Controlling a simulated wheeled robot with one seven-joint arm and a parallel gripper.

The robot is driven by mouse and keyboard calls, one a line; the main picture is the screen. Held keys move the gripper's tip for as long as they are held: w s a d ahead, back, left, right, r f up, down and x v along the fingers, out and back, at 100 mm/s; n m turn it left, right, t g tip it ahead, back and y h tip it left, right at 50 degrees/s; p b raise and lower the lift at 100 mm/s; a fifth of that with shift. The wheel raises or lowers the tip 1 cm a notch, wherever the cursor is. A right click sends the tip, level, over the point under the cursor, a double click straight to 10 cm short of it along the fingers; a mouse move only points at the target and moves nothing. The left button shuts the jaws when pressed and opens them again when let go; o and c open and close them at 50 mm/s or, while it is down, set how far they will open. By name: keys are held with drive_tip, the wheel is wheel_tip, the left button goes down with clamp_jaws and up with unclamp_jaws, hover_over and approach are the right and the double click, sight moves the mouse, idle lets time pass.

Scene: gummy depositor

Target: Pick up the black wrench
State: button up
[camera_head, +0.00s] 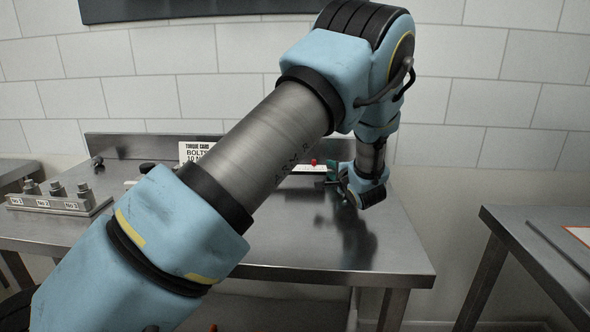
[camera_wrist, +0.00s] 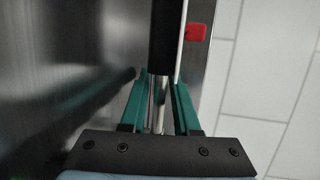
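My gripper (camera_head: 345,186) is low over the back right part of the steel table, partly hidden behind my own arm. In the wrist view its two green fingers (camera_wrist: 161,80) stand apart. A tool with a black handle (camera_wrist: 165,40) and a bright metal shaft (camera_wrist: 157,105) runs lengthwise between them, with narrow gaps beside the shaft. It looks like the black wrench, but its head is not visible. I cannot make out contact with the fingers. In the head view my arm and gripper hide most of this spot.
A steel table (camera_head: 395,245) carries a bolt block (camera_head: 60,200) at left and a sign (camera_head: 198,150) at back. A small red piece (camera_wrist: 195,32) shows near the table's back edge. Dark objects lie partly behind my arm. Another table (camera_head: 535,250) stands right, across a gap.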

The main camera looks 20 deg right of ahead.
drive_tip(key=shift+w+f, duration=0.1)
drive_tip(key=shift+w, duration=0.2)
drive_tip(key=shift+c, duration=0.3)
clamp_jaws()
idle(0.9)
